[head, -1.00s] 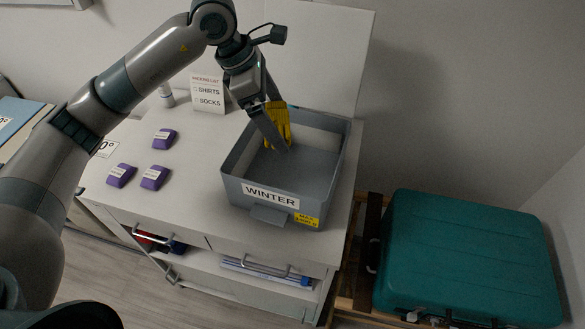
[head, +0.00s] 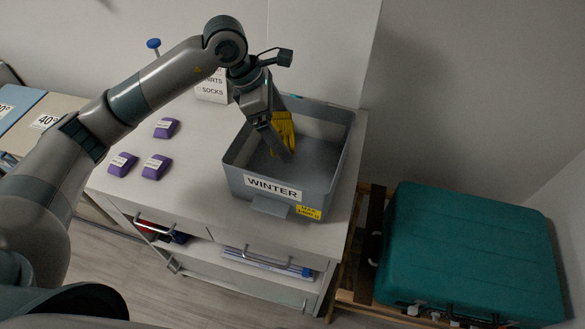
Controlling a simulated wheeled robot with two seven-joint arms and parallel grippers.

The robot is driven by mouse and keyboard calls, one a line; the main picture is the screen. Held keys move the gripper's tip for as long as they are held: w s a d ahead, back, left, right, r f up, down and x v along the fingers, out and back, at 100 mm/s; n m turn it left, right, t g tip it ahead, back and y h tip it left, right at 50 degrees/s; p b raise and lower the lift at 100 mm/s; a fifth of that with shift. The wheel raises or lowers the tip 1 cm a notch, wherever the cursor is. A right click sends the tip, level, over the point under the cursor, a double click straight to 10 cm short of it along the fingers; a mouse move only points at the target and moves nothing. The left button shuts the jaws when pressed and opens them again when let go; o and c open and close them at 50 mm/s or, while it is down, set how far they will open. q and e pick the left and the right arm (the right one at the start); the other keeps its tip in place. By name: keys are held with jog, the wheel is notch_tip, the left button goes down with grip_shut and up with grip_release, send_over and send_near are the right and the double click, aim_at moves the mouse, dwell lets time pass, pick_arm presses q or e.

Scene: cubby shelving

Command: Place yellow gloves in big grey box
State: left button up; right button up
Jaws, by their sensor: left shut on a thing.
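The yellow gloves (head: 284,128) are inside the big grey box labelled WINTER (head: 236,180), near its back left wall. The box stands on the white cabinet top. My left gripper (head: 284,154) reaches down into the box from above and is shut on the gloves. Its fingers partly hide them. I cannot tell whether the gloves touch the box floor. My right gripper is not in view.
Several purple items, one of them here (head: 156,167), lie on the cabinet top (head: 203,185) left of the box. A packing list sign (head: 211,88) stands behind, partly hidden by my arm. A teal suitcase (head: 470,250) lies at the right.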

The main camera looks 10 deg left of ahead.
pick_arm(q)
jog(key=p, duration=0.2)
send_over(290, 167)
jog(key=a, duration=0.2)
jog(key=f, duration=0.5)
jog(key=shift+s+d+f, duration=0.1)
jog(key=shift+s+d, duration=0.05)
jog(key=shift+s, duration=0.05)
jog(key=shift+w+f, duration=0.1)
jog(key=shift+f, duration=0.4)
jog(key=shift+f+p, duration=0.9)
jog(key=shift+f, duration=0.9)
jog(key=shift+f, duration=0.15)
